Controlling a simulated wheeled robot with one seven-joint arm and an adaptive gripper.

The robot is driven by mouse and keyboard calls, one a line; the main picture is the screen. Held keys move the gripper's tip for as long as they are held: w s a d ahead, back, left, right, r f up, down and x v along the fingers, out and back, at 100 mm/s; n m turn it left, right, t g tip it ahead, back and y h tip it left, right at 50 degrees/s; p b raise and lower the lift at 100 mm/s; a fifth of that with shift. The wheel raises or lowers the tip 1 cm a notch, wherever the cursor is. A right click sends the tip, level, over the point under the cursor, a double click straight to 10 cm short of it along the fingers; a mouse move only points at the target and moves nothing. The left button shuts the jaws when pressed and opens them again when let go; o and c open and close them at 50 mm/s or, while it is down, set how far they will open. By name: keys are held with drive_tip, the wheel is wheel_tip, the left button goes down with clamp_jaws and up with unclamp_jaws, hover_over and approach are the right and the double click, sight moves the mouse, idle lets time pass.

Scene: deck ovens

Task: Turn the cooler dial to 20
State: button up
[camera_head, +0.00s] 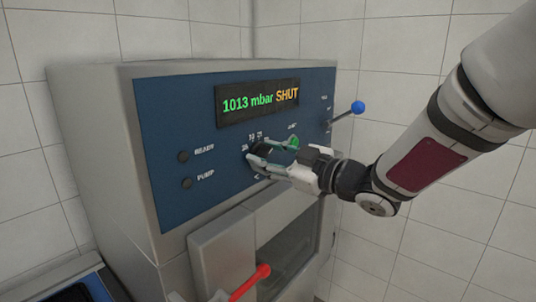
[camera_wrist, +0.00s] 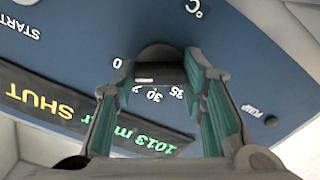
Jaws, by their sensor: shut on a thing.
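The cooler dial (camera_head: 262,146) is a dark round knob on the blue front panel, partly hidden by my gripper in the head view. In the wrist view the dial (camera_wrist: 157,54) sits between the fingertips, with a short white mark on it. Several scale numbers show near it, among them 0, 30 and 35; others are partly hidden. I cannot tell exactly which number the mark points at. My gripper (camera_head: 264,155) is shut on the dial, one finger on each side. Its green-padded fingers also show in the wrist view (camera_wrist: 158,72).
A display (camera_head: 260,102) above the dial reads "1013 mbar SHUT". A blue-knobbed lever (camera_head: 357,107) sticks out right. A red-ended handle (camera_head: 262,271) juts out below, by the door.

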drive_tip(key=shift+f, duration=0.1)
drive_tip(key=o, duration=1.2)
drive_tip(key=shift+c, duration=0.2)
drive_tip(key=v, duration=1.2)
